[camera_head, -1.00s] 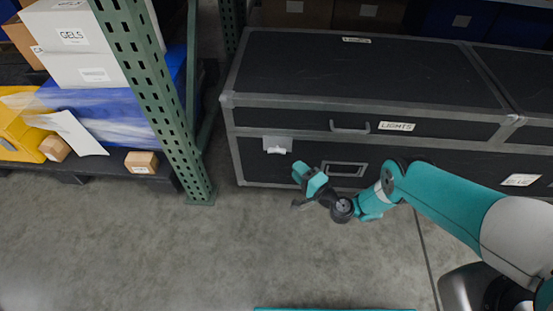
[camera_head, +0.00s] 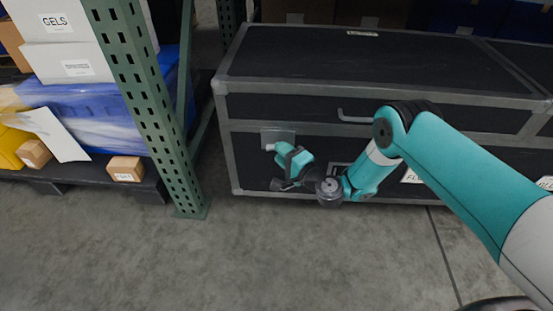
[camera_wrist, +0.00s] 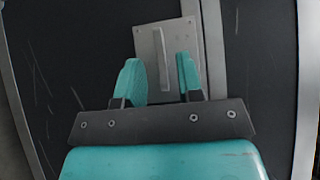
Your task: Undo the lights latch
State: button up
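The lights latch is a grey plate (camera_head: 285,136) with a pale lever (camera_head: 269,147) on the front of the black, grey-edged case (camera_head: 265,107). In the wrist view the latch plate (camera_wrist: 180,38) and its upright bar-like lever (camera_wrist: 163,72) show ahead. My gripper (camera_head: 283,152) is at the latch in the head view, partly covering it. In the wrist view my gripper (camera_wrist: 158,70) is open, with one teal finger on each side of the lever's line. I cannot tell whether the fingers touch the lever. The LIGHTS label is hidden behind my arm.
A case handle (camera_head: 352,117) is right of the latch, close to my arm. A green rack post (camera_head: 150,105) stands to the left, beside a pallet with boxes and a small carton (camera_head: 125,168). The concrete floor in front is clear.

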jog(key=shift+x, duration=1.3)
jog(key=shift+r, duration=0.1)
jog(key=shift+c, duration=0.2)
grip_shut()
